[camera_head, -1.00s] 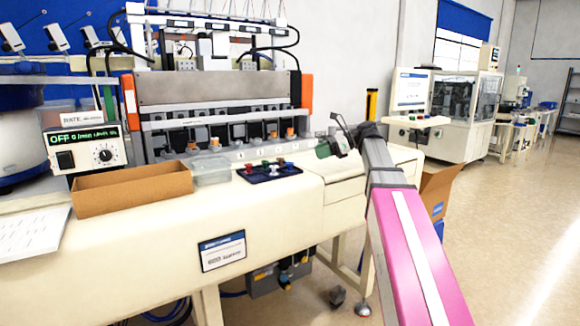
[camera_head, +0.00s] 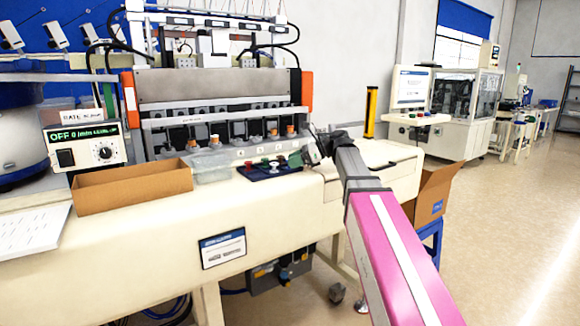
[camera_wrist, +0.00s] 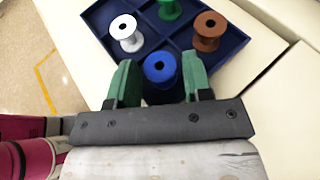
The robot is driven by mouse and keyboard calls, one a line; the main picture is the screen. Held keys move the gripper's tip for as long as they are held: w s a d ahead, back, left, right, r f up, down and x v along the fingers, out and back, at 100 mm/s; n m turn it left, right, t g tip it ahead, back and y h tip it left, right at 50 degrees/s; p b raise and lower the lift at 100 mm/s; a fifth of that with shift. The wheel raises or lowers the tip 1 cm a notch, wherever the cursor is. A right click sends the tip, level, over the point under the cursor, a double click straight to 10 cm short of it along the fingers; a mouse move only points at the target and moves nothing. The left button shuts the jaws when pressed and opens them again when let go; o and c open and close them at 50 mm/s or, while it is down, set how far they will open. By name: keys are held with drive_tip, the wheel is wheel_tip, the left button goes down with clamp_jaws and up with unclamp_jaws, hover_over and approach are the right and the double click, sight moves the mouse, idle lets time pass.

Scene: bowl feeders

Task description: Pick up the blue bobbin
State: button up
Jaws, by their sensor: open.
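The blue bobbin (camera_wrist: 161,70) stands in the near part of the dark blue divided tray (camera_wrist: 230,50) in the wrist view. My gripper (camera_wrist: 158,80) has green fingers, open, one on each side of the blue bobbin. I cannot tell if either finger touches it. A white bobbin (camera_wrist: 126,33), a green bobbin (camera_wrist: 170,9) and a brown bobbin (camera_wrist: 208,31) stand in other compartments beyond it. In the head view the tray (camera_head: 250,174) lies on the cream bench, and my gripper (camera_head: 296,158) is at its right edge, too small there to show the bobbin clearly.
A clear plastic box (camera_head: 210,165) and an open cardboard box (camera_head: 135,188) stand left of the tray. The winding machine (camera_head: 222,115) rises behind. The cream bench top (camera_head: 300,190) is bare in front and to the right.

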drive_tip(key=c, duration=0.7)
drive_tip(key=shift+r, duration=0.15)
